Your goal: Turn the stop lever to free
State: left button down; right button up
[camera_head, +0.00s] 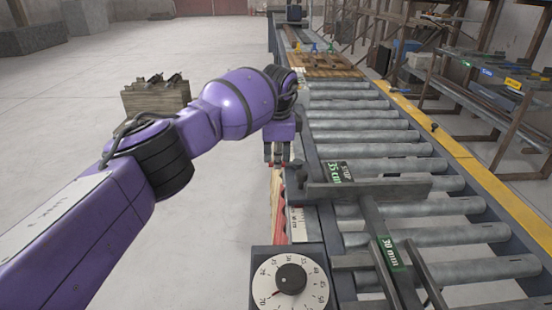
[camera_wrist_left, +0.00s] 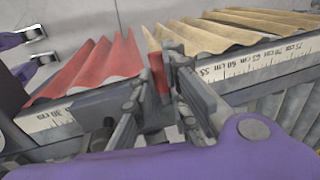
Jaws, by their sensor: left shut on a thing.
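My left gripper (camera_head: 278,158) reaches down over the left rail of the roller conveyor. In the left wrist view its fingers (camera_wrist_left: 168,90) are shut around a narrow upright piece with a red lower part and a pale tip (camera_wrist_left: 157,70), which looks like the stop lever. Most of it is hidden by the fingers, so its exact angle cannot be told. Red bellows (camera_wrist_left: 90,72) lie left of the fingers and tan bellows (camera_wrist_left: 235,32) right of them. In the head view the lever is hidden behind the gripper.
A centimetre scale (camera_wrist_left: 260,62) runs along the rail. A dial box (camera_head: 289,285) stands at the near end. A dark stop bar (camera_head: 370,190) lies across the rollers (camera_head: 370,137). A wooden crate (camera_head: 155,97) stands left on the open floor. Shelving (camera_head: 490,110) lines the right.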

pick_arm(q)
jog(key=c, duration=1.7)
grip_release()
jog(key=shift+c, duration=0.2)
notch_tip(320, 180, up, 12)
jog(key=s, duration=0.2)
jog(key=shift+s, duration=0.2)
jog(key=shift+f, duration=0.1)
